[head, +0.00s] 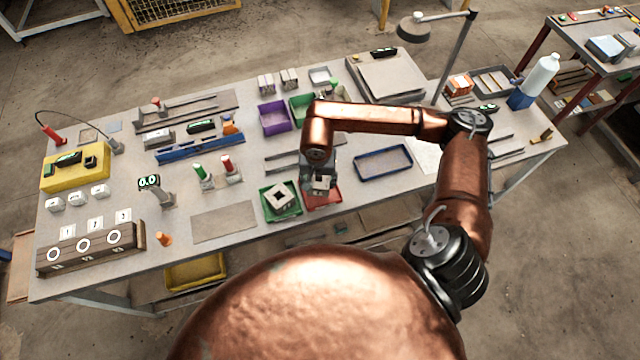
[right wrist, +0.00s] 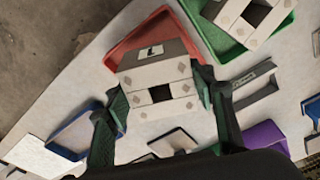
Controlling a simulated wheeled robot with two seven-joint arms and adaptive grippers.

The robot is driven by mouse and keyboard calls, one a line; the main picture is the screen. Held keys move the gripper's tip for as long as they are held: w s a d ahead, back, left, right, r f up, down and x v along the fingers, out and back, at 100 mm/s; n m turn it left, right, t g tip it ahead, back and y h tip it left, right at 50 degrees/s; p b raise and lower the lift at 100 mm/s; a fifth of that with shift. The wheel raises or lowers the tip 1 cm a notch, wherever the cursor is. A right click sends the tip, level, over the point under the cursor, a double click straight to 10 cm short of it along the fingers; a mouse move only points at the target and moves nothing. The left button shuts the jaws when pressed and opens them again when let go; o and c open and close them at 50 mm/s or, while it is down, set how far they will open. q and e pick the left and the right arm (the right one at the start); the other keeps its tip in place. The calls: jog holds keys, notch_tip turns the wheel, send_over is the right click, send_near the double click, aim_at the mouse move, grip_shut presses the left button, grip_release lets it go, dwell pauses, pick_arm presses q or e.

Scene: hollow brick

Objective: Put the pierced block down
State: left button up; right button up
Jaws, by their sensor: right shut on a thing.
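My right gripper (head: 318,178) is shut on a pale grey block, the pierced block (head: 322,184), at the front edge of the table. In the right wrist view the block (right wrist: 158,78) sits between the two green-black fingers of the gripper (right wrist: 160,95), with a dark square opening in it and a small dark mark on another face. The block is over the red tray (head: 322,205), whose rim shows behind it in the right wrist view (right wrist: 118,51). I cannot tell whether the block touches the tray. My left gripper is not in view.
A green tray (head: 268,211) beside the red one holds another block with a square hole (head: 281,198). An empty blue tray (head: 384,162) lies to the right. Purple (head: 274,117) and green bins stand behind. A bare grey mat (head: 224,222) lies left.

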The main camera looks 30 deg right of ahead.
aim_at(320, 184)
jog(key=shift+w+d+f, duration=0.15)
jog(key=shift+d+f, duration=0.1)
jog(key=shift+f, duration=0.15)
notch_tip(320, 184, down, 3)
jog(key=shift+w+d+f+p, duration=0.1)
jog(key=shift+d+p, duration=0.05)
jog(key=shift+p, duration=0.2)
jog(key=shift+f, duration=0.25)
jog(key=o, duration=1.1)
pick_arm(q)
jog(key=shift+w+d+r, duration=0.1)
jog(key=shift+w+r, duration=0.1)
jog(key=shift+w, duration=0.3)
pick_arm(e)
jog(key=shift+o, duration=0.2)
jog(key=shift+r, duration=0.4)
pick_arm(q)
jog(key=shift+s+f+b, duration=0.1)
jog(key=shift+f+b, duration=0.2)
jog(key=shift+b, duration=0.2)
pick_arm(e)
notch_tip(320, 184, up, 11)
jog(key=s, duration=0.1)
jog(key=shift+a+r, duration=0.2)
jog(key=shift+a, duration=0.25)
